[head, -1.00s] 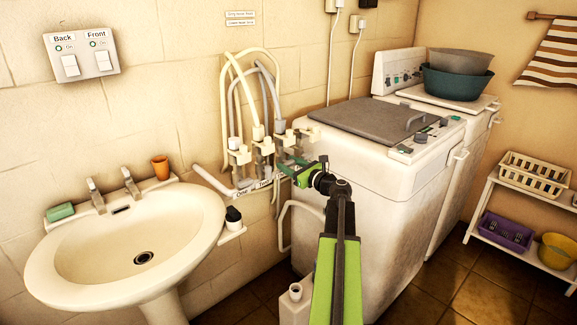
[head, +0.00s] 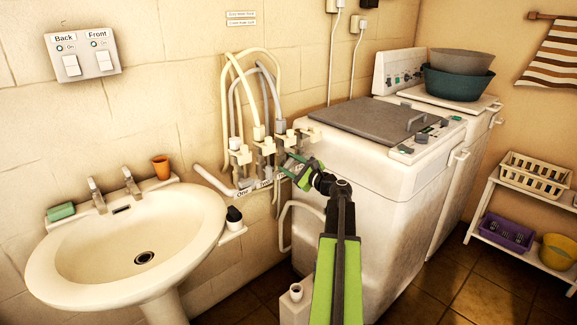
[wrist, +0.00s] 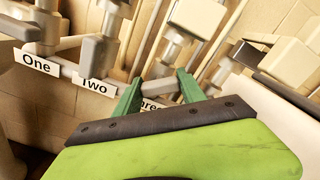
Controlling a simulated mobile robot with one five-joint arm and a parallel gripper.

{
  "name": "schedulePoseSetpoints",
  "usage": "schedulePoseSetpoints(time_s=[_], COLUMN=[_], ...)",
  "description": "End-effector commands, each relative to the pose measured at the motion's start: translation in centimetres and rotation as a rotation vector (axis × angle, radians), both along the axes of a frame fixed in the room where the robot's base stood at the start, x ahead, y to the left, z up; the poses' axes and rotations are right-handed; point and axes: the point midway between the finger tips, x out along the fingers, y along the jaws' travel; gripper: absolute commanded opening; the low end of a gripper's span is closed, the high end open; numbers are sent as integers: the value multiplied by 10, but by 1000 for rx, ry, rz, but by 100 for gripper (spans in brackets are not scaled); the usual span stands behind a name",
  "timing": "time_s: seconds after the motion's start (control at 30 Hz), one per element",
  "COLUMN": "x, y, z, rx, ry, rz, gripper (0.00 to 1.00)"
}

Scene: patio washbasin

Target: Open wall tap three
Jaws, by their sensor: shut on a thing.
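Wall tap three (head: 281,142) is the rightmost of the nearer taps on the wall pipe, with a hose rising from it. It also shows in the wrist view (wrist: 168,50), above the label "Three" (wrist: 150,104), which my gripper partly covers. My gripper (wrist: 157,84) has its green fingers on either side of the tap's lower part and is shut on it. It shows tilted in the head view (head: 288,166). The exact part held is mostly hidden by the fingers and palm.
Tap two (wrist: 97,50) and tap one (wrist: 42,28) stand close on the left. A washing machine (head: 365,165) stands close on the right. The washbasin (head: 125,240) is at the left, and hoses (head: 232,95) loop above the taps.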

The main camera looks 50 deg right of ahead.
Motion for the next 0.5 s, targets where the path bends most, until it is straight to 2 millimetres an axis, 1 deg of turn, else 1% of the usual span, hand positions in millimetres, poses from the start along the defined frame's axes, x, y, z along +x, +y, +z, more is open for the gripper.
schedulePoseSetpoints(time_s=[0.37, 0.4, 0.5], x=[1, 1, 1], y=[0, 0, -1], z=[1, 1, 1], rx=[-3, -2, -3], ry=[-3, -3, -3], rz=[-1, -1, -1], gripper=[7, 50, 63])
